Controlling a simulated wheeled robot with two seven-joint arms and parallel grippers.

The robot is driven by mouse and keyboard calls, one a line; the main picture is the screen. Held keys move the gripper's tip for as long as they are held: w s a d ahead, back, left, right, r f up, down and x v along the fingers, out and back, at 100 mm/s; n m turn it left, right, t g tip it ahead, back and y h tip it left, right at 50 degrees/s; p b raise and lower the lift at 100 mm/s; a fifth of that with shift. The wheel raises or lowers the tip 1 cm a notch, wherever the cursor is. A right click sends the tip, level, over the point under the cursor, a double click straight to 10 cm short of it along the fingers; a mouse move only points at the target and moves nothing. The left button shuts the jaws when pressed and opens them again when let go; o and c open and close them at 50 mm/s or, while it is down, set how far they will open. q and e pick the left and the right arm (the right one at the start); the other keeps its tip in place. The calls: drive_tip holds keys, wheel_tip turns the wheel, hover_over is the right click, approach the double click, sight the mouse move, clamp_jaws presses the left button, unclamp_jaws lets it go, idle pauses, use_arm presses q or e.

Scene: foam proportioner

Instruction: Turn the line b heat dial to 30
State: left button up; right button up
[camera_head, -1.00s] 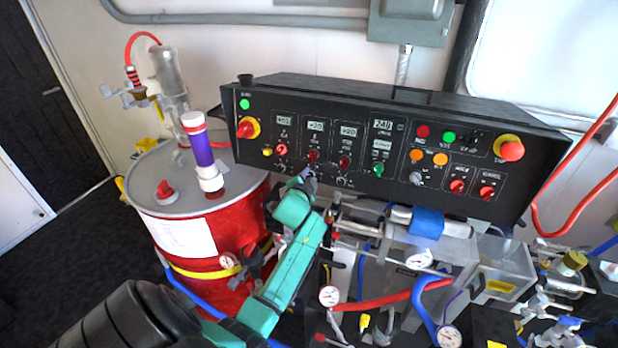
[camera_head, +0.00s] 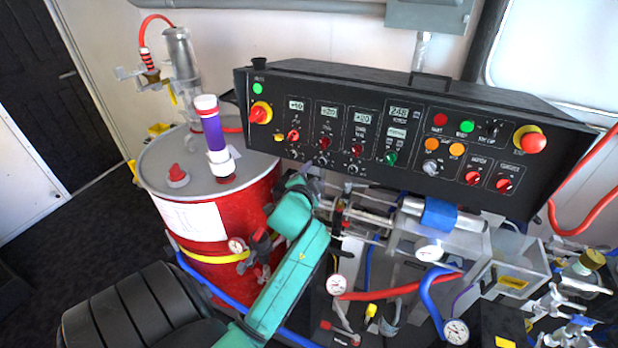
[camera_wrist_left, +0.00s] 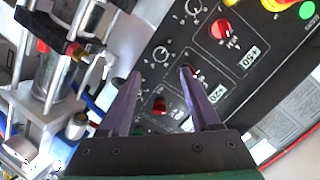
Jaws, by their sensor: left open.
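The black control panel (camera_head: 470,120) has a row of heat dials under small displays. Three are red knobs: a left one (camera_head: 294,135), a middle one (camera_head: 323,143) and a right one (camera_head: 357,150). Their labels are too small to read, so I cannot tell which is line b. My left gripper (camera_head: 306,178) is at the panel's lower edge. In the left wrist view my left gripper (camera_wrist_left: 160,73) is open in front of the panel. A red knob (camera_wrist_left: 160,103) shows between its fingers. Another knob is mostly hidden behind the right finger. No dial is visibly gripped.
A red drum (camera_head: 215,250) with a purple-banded cylinder on top stands left of the panel. Pipes, gauges and hoses fill the space below the panel. A red-and-yellow stop button (camera_head: 260,113) is at the panel's left end, another (camera_head: 530,140) at its right.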

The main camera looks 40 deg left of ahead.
use_arm(q)
drive_tip(key=v, duration=0.5)
drive_tip(key=shift+s+d+b, duration=0.1)
drive_tip(key=shift+s+b, duration=0.05)
drive_tip(key=shift+b, duration=0.2)
